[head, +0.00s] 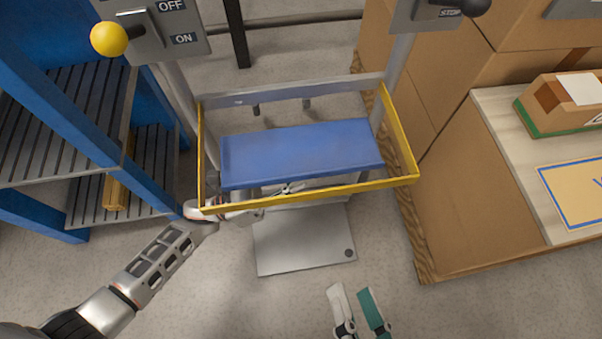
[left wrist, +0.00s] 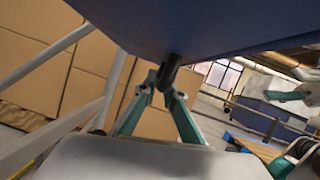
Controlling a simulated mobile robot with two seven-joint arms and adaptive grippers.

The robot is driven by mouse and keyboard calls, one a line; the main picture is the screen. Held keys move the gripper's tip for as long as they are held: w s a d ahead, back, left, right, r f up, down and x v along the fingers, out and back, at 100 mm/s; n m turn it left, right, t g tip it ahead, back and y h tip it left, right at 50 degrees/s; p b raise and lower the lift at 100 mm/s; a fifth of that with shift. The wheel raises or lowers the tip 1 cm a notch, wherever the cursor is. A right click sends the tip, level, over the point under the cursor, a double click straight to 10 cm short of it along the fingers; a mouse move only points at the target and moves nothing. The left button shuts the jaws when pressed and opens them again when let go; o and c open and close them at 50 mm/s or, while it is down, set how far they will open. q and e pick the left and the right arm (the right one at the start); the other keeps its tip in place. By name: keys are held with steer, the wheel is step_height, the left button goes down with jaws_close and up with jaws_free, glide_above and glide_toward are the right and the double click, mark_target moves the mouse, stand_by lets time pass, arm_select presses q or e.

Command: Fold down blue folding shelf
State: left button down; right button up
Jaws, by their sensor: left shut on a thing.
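The blue folding shelf (head: 300,152) is a flat panel between two grey posts, inside a yellow rail frame (head: 330,193). Its dark blue underside (left wrist: 200,25) fills the top of the left wrist view. A short dark peg (left wrist: 169,70) sticks down from that underside. My left gripper (left wrist: 164,88) is shut on the peg from below. In the head view its fingers (head: 288,188) are mostly hidden by the shelf's front edge and the rail. My right gripper (head: 353,292) is at the bottom of the head view, fingers apart and empty, away from the shelf.
A blue rack (head: 75,115) with slatted shelves stands at the left. Stacked cardboard boxes (head: 455,190) stand close at the right. A grey base plate (head: 305,240) lies below the frame. A yellow-knobbed switch panel (head: 165,30) is at upper left. Bare floor lies in front.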

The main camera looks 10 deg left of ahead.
arm_select(q)
steer(key=c, duration=2.4)
jaws_free()
steer(key=shift+w+r, duration=0.25)
steer(key=shift+s+f, duration=0.1)
steer(key=shift+a+f, duration=0.1)
steer(key=v, duration=1.1)
steer(key=shift+s+a+f, duration=0.1)
steer(key=shift+s+a, duration=0.1)
steer(key=shift+a, duration=0.2)
